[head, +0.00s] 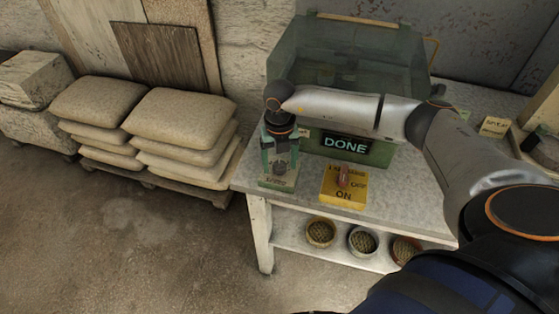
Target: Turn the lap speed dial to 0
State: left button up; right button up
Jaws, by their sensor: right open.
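A small green control box (264,181) stands at the left front corner of the bench, with a dark dial (280,168) on it. A label on its front edge is too small to read. My right gripper (280,152) reaches in from the right and points down over this box, open, close above the dial. I cannot tell whether the fingers touch the dial. The dial's pointer and setting cannot be made out, and the gripper hides part of the box. My left gripper is not in view.
A green machine (377,153) with a clear hood and a "DONE" display (345,144) stands behind. A yellow switch box (343,196) marked "ON" is right of the dial. Bowls (320,233) sit on the lower shelf. Stacked sacks (180,120) lie at left; the floor before them is clear.

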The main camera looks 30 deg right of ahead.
grip_shut()
dwell(0.6)
